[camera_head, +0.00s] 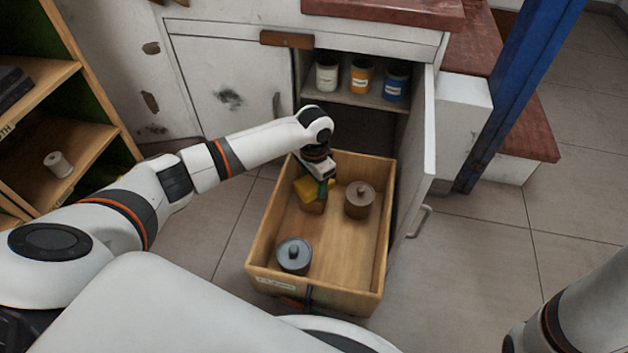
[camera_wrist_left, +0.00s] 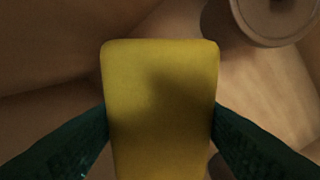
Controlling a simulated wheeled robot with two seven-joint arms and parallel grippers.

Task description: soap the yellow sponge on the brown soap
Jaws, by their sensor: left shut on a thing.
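My left gripper (camera_head: 318,184) reaches down into a wooden drawer-like box (camera_head: 340,296) and is shut on the yellow sponge (camera_head: 304,187). In the left wrist view the sponge (camera_wrist_left: 160,105) stands between the two dark green fingers. A small brown block (camera_head: 314,207), which looks like the brown soap, shows just below the sponge in the head view. I cannot tell whether the two touch. The sponge hides most of what lies beneath it in the wrist view. My right gripper is out of view.
In the box, a brown lidded pot (camera_head: 359,200) stands right of the sponge and a grey lidded pot (camera_head: 294,255) at the near left. An open cabinet door (camera_head: 418,160) stands along the box's right side. Several cans (camera_head: 361,78) stand on the cabinet shelf. Shelves (camera_head: 60,110) stand left.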

